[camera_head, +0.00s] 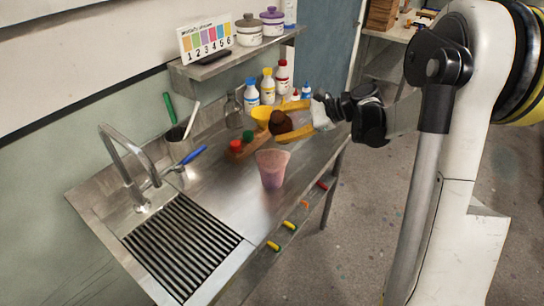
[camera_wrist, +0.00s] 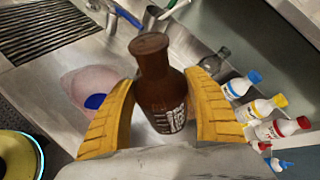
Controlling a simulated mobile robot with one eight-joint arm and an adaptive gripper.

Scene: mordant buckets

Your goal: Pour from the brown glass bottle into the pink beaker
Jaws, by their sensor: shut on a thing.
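My gripper (camera_head: 283,121) has yellow fingers shut on the brown glass bottle (camera_head: 280,123), one on each side of its body. In the wrist view the brown bottle (camera_wrist: 152,75) stands between the fingers (camera_wrist: 165,105), its neck above them and a pale label low on its body. The pink beaker (camera_head: 272,168) stands upright on the steel counter, nearer the head camera than the bottle and apart from it. The beaker (camera_wrist: 80,82) also shows left of the bottle in the wrist view, with a blue round patch in it. The bottle's contents are hidden.
A sink with a faucet (camera_head: 130,165) and a black drain grate (camera_head: 180,245) lie to the left. Several white bottles with coloured caps (camera_head: 267,88) stand behind the gripper. A wooden rack (camera_head: 238,152) with red and green caps is left of the bottle. A shelf (camera_head: 225,62) hangs above.

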